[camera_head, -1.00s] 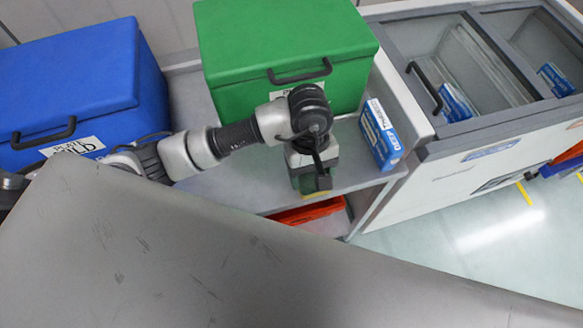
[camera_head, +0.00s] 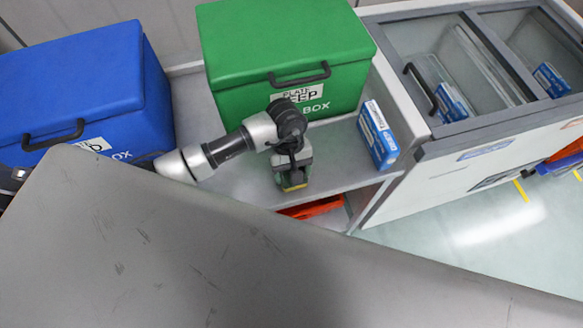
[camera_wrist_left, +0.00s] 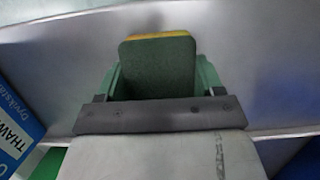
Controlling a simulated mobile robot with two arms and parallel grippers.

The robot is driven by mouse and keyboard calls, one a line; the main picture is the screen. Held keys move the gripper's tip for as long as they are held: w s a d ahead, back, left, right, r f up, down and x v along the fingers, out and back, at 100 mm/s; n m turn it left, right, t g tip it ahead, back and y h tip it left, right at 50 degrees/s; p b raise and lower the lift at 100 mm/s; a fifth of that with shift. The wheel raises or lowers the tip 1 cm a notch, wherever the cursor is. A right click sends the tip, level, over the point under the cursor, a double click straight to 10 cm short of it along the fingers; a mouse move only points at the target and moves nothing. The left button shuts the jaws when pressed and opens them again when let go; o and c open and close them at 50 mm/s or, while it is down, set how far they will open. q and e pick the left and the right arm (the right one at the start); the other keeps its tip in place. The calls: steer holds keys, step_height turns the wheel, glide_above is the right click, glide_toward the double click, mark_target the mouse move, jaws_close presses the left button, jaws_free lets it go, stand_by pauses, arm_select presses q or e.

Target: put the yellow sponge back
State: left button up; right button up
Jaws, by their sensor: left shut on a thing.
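The sponge (camera_wrist_left: 158,68) has a dark green face and a yellow edge. In the left wrist view it stands between the two green fingers of my left gripper (camera_wrist_left: 158,80), which is shut on it. In the head view the left gripper (camera_head: 292,176) points down over the grey shelf top, in front of the green box, and a bit of the sponge's yellow (camera_head: 294,187) shows at its tip. I cannot tell whether the sponge touches the shelf. My right gripper is not in view.
A green box (camera_head: 285,45) stands behind the gripper and a blue box (camera_head: 85,80) at the left. A blue-and-white carton (camera_head: 378,135) stands right of the gripper. A glass-topped freezer (camera_head: 465,65) is further right. An orange tote (camera_head: 315,208) sits below the shelf top.

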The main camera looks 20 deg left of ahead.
arm_select(q)
steer(key=shift+f, duration=0.2)
steer(key=o, duration=1.2)
steer(key=shift+r, duration=0.1)
steer(key=shift+r, duration=0.25)
steer(key=b+v, duration=0.3)
steer(key=v, duration=0.8)
steer(key=shift+w+a+r, duration=0.1)
steer(key=shift+w+r, duration=0.05)
steer(key=shift+r, duration=0.15)
